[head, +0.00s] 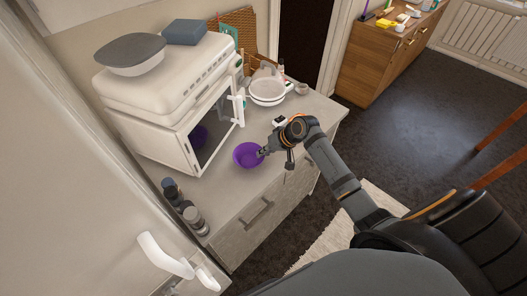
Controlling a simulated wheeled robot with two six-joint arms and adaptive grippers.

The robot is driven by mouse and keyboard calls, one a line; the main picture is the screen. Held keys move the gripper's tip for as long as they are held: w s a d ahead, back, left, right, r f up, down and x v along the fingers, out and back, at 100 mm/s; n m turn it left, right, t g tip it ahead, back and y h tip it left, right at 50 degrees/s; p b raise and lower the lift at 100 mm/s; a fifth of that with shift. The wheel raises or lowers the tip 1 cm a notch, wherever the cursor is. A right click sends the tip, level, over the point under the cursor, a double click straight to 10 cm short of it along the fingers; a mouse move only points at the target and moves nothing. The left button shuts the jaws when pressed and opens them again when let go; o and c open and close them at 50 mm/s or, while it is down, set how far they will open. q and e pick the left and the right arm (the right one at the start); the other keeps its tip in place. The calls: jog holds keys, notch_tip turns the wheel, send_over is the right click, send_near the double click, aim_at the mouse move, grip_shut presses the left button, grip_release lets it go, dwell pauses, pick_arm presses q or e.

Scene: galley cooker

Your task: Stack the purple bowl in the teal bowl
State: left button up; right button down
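The purple bowl (246,157) sits on the grey counter in front of the white oven, upright as far as I can see. My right gripper (263,152) is at the bowl's right rim, its fingertips overlapping the rim. The fingers are too small here to show whether they are open or closed on it. I cannot make out a teal bowl; a small teal item (231,32) shows behind the oven, its shape mostly hidden. My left gripper is not in view.
A white pan (267,92) stands behind the gripper. Dark jars (171,190) stand near the front left. Counter (225,186) is clear before the bowl.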

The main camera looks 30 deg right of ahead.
jog(key=shift+f, duration=0.15)
jog(key=c, duration=1.5)
grip_release()
jog(key=b+v, duration=0.1)
jog(key=v, duration=1)
jog(key=shift+b, duration=0.3)
jog(key=shift+s+d+r, duration=0.15)
jog(key=shift+s+r, duration=0.05)
jog(key=shift+r, duration=0.4)
